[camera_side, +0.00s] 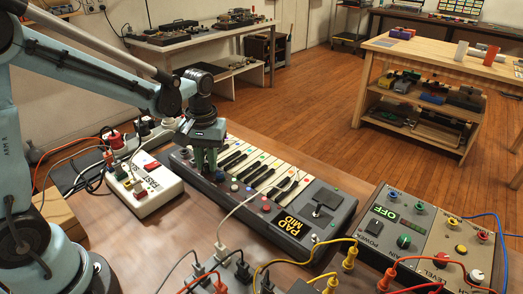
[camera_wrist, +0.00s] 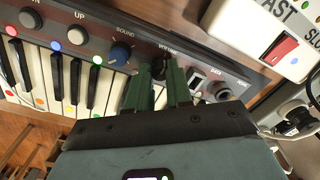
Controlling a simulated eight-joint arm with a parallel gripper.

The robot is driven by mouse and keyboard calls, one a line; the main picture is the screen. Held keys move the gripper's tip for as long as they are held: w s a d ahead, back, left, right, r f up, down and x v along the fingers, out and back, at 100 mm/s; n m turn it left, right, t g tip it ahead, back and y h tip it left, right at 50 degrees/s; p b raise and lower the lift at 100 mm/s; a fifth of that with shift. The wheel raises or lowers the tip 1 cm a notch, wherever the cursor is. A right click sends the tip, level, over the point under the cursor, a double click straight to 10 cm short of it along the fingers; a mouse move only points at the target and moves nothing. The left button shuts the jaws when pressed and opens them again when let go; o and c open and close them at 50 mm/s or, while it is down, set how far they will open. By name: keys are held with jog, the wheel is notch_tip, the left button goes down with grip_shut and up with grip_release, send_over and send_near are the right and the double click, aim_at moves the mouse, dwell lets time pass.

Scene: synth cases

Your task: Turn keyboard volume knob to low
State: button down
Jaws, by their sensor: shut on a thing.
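The keyboard (camera_side: 262,183) lies on the brown table in the side view, with white and black keys and a dark grey body. My gripper (camera_side: 205,165) points down over the keyboard's left end, with green fingers. In the wrist view my gripper (camera_wrist: 158,82) is shut on the black volume knob (camera_wrist: 158,67), one finger on each side, under the "VOLUME" label. The fingers hide part of the knob, and I cannot tell its setting. A blue "SOUND" knob (camera_wrist: 120,53) sits beside it. The volume knob is hidden in the side view.
A white box with a red switch (camera_side: 150,185) stands close left of the keyboard. A grey panel marked "OFF" (camera_side: 400,222) stands to the right. Cables and plugs (camera_side: 235,262) crowd the front, and one white cable crosses the keyboard.

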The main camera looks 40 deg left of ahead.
aim_at(206, 164)
jog(key=n, duration=1.3)
jog(key=shift+a+n, duration=0.1)
jog(key=shift+n, duration=0.3)
jog(key=n, duration=0.7)
jog(key=shift+h, duration=0.4)
jog(key=n, duration=0.6)
jog(key=shift+n, duration=0.4)
jog(key=c, duration=1)
grip_release()
jog(key=r, duration=1.2)
jog(key=shift+a, duration=0.2)
